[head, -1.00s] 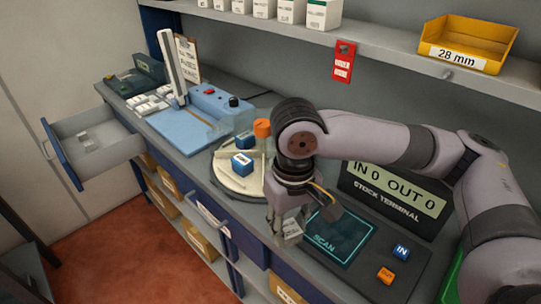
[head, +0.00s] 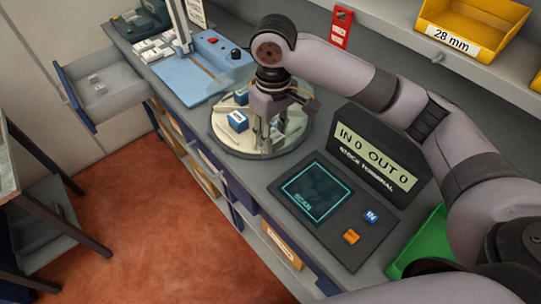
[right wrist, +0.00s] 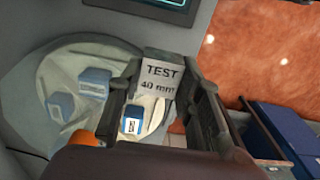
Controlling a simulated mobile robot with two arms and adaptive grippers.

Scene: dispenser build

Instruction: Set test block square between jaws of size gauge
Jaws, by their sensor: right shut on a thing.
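My right gripper (head: 268,138) is over the right part of a round pale tray on the bench. It is shut on a grey test block (right wrist: 158,75) marked "TEST 40 mm", whose label faces the right wrist camera. In the head view the block is hard to make out between the fingers. A blue bench device (head: 190,76) with a pale upright stands at the back left, apart from the gripper; it may be the size gauge, but its jaws cannot be made out. My left gripper is not in view.
The round tray (head: 222,140) holds several blue-and-white boxes (head: 237,121) close to my right gripper. The stock terminal (head: 377,152) and scan pad (head: 316,192) are to the right. An open drawer (head: 100,88) juts out at left. A shelf with a yellow bin (head: 468,30) hangs above.

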